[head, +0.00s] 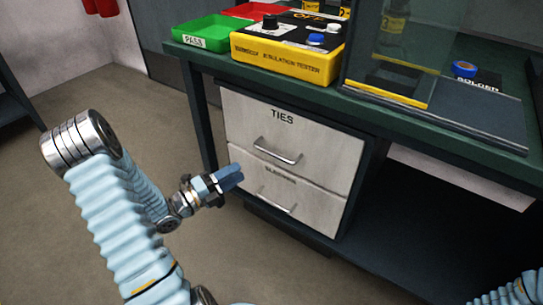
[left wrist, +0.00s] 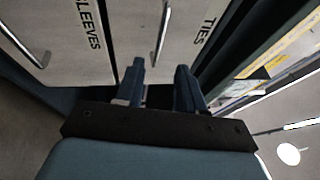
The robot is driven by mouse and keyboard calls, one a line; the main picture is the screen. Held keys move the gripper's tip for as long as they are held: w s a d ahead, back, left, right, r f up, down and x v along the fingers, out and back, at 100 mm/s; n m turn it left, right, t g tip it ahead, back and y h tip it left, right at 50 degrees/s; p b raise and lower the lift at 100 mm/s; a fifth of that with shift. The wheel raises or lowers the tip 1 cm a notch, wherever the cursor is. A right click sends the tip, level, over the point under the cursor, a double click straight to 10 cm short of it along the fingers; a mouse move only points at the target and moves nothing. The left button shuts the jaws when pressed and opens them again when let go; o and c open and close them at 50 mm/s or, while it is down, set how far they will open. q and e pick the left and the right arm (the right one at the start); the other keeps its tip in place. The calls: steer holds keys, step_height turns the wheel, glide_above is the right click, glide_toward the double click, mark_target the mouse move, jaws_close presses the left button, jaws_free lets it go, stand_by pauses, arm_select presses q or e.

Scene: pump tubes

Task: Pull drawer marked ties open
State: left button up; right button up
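The drawer marked TIES (head: 318,138) is the upper white drawer under the bench. Its front looks flush with the drawer below. Its metal bar handle (head: 278,153) sits below the label. In the left wrist view the TIES front (left wrist: 188,30) and its handle (left wrist: 161,32) show beyond the fingertips. My left gripper (head: 232,177) is to the left of the drawers, apart from the handle. Its two blue fingers (left wrist: 159,72) are spread with nothing between them. My right gripper is out of view; only part of my right arm shows at the bottom right.
The lower drawer, marked SLEEVES (left wrist: 88,28), has its own handle (head: 277,200). The green bench top (head: 395,110) overhangs the drawers. It carries a green PASS tray (head: 205,33), a yellow tester (head: 285,60) and a clear panel. The floor left of the drawers is open.

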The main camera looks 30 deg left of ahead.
mark_target(272, 154)
arm_select(q)
steer(key=x, duration=1.3)
steer(key=shift+s+d+f, duration=0.1)
steer(key=shift+s+d, duration=0.05)
jaws_close()
